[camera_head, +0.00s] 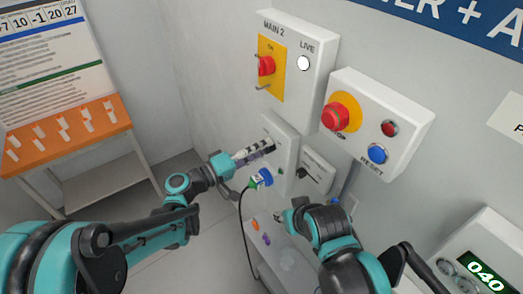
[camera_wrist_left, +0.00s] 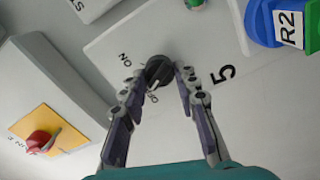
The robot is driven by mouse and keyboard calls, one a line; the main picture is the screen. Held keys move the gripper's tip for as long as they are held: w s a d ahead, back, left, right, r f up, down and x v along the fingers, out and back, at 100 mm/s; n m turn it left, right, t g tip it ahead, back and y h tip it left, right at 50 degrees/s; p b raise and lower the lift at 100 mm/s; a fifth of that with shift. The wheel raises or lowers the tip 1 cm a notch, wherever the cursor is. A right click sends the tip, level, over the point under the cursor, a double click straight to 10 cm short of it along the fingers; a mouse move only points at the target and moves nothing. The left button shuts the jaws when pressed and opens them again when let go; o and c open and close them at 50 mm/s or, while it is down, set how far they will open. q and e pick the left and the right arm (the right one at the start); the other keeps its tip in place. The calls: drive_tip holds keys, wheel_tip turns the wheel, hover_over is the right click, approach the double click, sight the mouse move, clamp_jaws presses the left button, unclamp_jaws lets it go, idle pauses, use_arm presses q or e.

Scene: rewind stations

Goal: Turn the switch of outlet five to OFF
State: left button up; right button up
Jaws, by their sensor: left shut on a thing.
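The switch of outlet five is a dark round knob (camera_wrist_left: 159,70) on a white panel, with a black "5" (camera_wrist_left: 222,75) beside it and an "ON" label (camera_wrist_left: 126,59) on its other side. Another label below the knob is partly hidden by my fingers. My left gripper (camera_wrist_left: 161,76) has its fingertips closed on both sides of the knob. In the head view, my left gripper (camera_head: 268,148) reaches the white outlet panel (camera_head: 285,132) and hides the knob. The knob's exact pointing is hard to read. My right gripper (camera_head: 281,215) is small, low in the middle; its fingers are unclear.
A blue plug marked R2 (camera_wrist_left: 285,22) sits close to the switch. A MAIN 2 box (camera_head: 310,50) and an emergency-stop box (camera_head: 400,115) project from the wall above. An orange-topped table (camera_head: 60,165) stands at left. A black cable (camera_head: 243,235) hangs below the plug.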

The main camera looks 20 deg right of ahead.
use_arm(q)
drive_tip(key=shift+f+n, duration=0.1)
drive_tip(key=shift+n, duration=1.6)
drive_tip(key=shift+b, duration=0.3)
drive_tip(key=o, duration=1.2)
drive_tip(key=shift+c, duration=0.2)
drive_tip(key=v, duration=1.2)
